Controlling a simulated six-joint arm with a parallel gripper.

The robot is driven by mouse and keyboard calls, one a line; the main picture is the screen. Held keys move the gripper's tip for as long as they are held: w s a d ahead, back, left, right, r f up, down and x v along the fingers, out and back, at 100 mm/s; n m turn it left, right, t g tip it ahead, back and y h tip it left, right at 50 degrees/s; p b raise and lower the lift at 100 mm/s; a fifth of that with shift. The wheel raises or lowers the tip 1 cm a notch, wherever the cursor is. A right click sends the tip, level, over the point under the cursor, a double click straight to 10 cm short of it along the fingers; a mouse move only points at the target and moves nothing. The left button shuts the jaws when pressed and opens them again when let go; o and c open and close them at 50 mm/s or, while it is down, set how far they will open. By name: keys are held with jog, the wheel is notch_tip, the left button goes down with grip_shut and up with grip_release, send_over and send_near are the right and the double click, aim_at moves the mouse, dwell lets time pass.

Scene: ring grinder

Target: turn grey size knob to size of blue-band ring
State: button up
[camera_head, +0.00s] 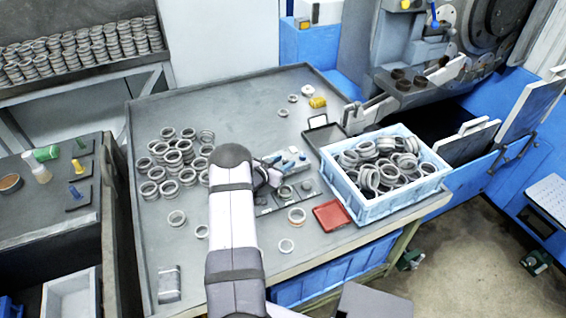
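My arm reaches up over the middle of the table, and my gripper (268,172) is at its far end, beside a small device (285,192) with a panel. The gripper is small and partly hidden by my arm, so I cannot tell whether it is open or shut. Small round grey parts sit on the device; I cannot tell which is the grey size knob or where it points. Metal rings (170,155) lie in a group left of my arm, and single rings lie nearby, including one (297,215) in front of the device. I cannot make out a blue band on any ring.
A light-blue crate (387,215) full of rings stands at the right. A red tray (331,214) and a dark tray (324,133) lie beside it. A yellow object (318,102) lies at the back. A machine (430,60) stands behind. The table's left front is mostly clear.

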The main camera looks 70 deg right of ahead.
grip_shut()
jog(key=shift+n+t, duration=0.3)
jog(key=shift+t, duration=0.1)
jog(key=shift+s+f+n+t+b, duration=0.1)
jog(key=shift+s+n+t+b, duration=0.1)
jog(key=shift+n+t+b, duration=0.3)
jog(key=shift+s+f+n+t+b, duration=0.15)
jog(key=shift+n+t+b, duration=0.2)
jog(key=shift+n+t, duration=0.2)
jog(key=n+t, duration=0.1)
jog(key=n+t+b, duration=0.1)
jog(key=t, duration=0.1)
jog(key=n+t+b, duration=0.1)
jog(key=shift+s+r+n+y, duration=0.1)
jog(key=shift+s+n+y, duration=0.15)
jog(key=shift+s+y, duration=0.1)
jog(key=n+t, duration=0.1)
jog(key=n+t+y+b, duration=0.1)
jog(key=t, duration=0.1)
jog(key=n+t+y, duration=0.1)
jog(key=n, duration=0.1)
jog(key=shift+s+d+r+t, duration=0.15)
jog(key=shift+s+d+t, duration=0.1)
jog(key=shift+n+t+y, duration=0.6)
jog(key=shift+n+y, duration=0.05)
jog(key=shift+n, duration=0.05)
jog(key=shift+d, duration=0.1)
